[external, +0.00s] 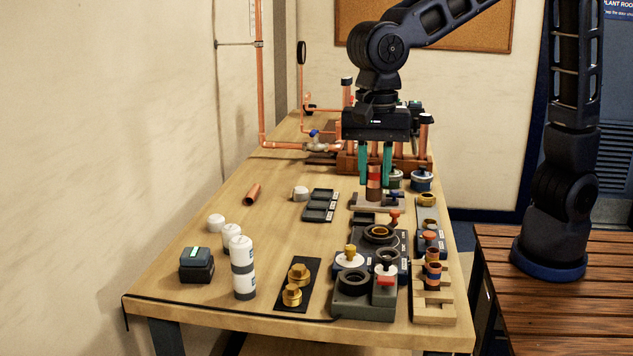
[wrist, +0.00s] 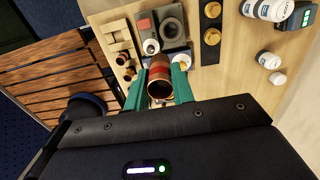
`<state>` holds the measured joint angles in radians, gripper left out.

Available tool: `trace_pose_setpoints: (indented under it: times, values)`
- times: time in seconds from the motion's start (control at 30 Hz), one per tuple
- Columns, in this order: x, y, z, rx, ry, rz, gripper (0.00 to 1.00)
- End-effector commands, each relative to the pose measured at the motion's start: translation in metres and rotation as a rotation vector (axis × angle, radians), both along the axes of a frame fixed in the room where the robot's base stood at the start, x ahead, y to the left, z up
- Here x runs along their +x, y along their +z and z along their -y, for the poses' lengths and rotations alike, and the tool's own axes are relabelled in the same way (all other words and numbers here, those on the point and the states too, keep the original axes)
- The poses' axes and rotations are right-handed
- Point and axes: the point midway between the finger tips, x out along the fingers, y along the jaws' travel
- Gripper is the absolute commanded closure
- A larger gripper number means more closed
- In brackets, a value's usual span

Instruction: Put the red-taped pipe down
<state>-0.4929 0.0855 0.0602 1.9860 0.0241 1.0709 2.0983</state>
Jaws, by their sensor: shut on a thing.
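The red-taped pipe (external: 374,183) is a short upright copper tube with a red band. It is between the two green fingers of my gripper (external: 375,168), which are shut on it. In the wrist view the pipe (wrist: 160,83) shows its open end and red band between the fingers of my gripper (wrist: 160,92). In the external view its lower end is close above or at a grey plate (external: 366,204); I cannot tell whether they touch.
A wooden rack (external: 436,303) holding short pipes stands at the front right of the workbench (external: 225,268). A grey fixture (external: 352,305) is beside it. Copper pipework (external: 345,160) stands behind my gripper. A loose copper pipe (external: 252,194) lies left, with bare bench around it.

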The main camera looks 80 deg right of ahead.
Motion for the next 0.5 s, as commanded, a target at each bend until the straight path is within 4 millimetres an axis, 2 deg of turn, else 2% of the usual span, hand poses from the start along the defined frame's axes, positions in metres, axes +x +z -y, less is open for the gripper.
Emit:
trace_pose_setpoints:
  times: [0.03,0.1,0.27,0.5]
  values:
    - [0.023,0.001,0.007,0.002,-0.032,-0.003,0.98]
    - [0.052,0.003,0.019,0.005,-0.073,-0.004,0.98]
    - [0.115,0.005,0.05,0.009,-0.164,-0.006,0.98]
    - [0.202,0.004,0.111,0.008,-0.294,-0.006,0.98]
